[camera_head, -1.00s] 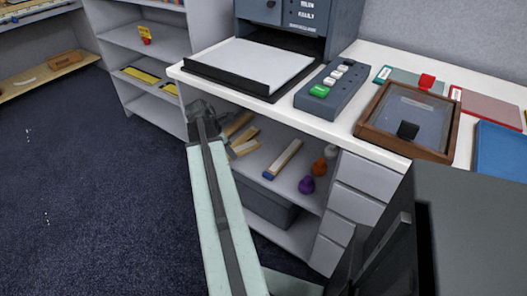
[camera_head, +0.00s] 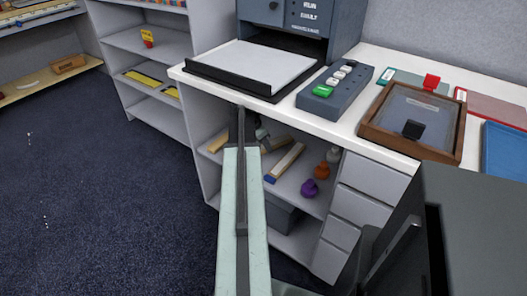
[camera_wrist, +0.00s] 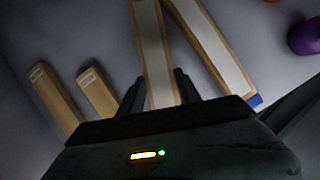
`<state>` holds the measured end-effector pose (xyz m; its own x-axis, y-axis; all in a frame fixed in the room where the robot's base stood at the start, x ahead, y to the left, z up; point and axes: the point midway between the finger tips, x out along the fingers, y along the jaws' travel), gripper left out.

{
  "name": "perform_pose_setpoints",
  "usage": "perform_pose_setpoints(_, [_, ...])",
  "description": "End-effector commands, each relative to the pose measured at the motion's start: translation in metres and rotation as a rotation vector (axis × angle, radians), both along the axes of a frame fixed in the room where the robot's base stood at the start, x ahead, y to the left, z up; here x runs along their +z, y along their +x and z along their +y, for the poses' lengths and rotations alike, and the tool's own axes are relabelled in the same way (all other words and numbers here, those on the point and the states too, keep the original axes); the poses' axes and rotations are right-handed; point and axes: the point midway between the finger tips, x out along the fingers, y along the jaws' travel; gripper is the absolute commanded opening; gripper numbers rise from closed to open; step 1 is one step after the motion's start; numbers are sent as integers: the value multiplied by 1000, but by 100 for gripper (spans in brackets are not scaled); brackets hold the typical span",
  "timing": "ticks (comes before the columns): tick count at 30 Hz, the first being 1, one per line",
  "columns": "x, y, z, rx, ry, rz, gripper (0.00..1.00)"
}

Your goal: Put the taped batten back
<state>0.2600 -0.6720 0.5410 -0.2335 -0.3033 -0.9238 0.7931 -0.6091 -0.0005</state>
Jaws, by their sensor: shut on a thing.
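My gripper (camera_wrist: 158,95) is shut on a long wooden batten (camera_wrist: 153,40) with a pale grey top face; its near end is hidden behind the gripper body. I see no coloured tape on the part that shows. A similar batten with a blue end (camera_wrist: 220,50) lies just to its right, apart from the fingers. In the head view this blue-ended batten (camera_head: 287,160) lies on the open shelf under the counter. My gripper (camera_head: 263,137) is inside that shelf bay, left of it, partly hidden by my arm. I cannot tell whether the held batten touches the shelf.
Two labelled wooden blocks (camera_wrist: 55,97) (camera_wrist: 98,92) lie left of my gripper. Purple (camera_head: 308,187), orange (camera_head: 322,171) and grey (camera_head: 333,155) knobbed objects stand at the shelf's right. The counter edge (camera_head: 290,113) overhangs the bay. A dark bin (camera_head: 285,212) sits below.

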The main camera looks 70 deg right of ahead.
Motion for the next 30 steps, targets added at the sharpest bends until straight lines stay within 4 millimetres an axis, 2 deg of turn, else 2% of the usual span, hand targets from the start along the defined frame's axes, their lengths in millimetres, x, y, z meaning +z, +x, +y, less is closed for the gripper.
perform_pose_setpoints(1, [-17, 0, 0, 0, 0, 0, 0])
perform_pose_setpoints(3, [-28, 0, 0, 0, 0, 0, 0])
perform_pose_setpoints(11, [-25, 1, 0, 1, 0, 0, 0])
perform_pose_setpoints(15, [-30, 1, 1, 1, 0, 0, 0])
perform_pose_setpoints(16, [-28, 1, 1, 1, 0, 0, 49])
perform_pose_setpoints(18, [-28, 1, 1, 1, 0, 0, 62])
perform_pose_setpoints(26, [-27, 2, 1, 2, 0, 0, 62])
perform_pose_setpoints(30, [-16, 3, 2, 2, 0, 0, 62])
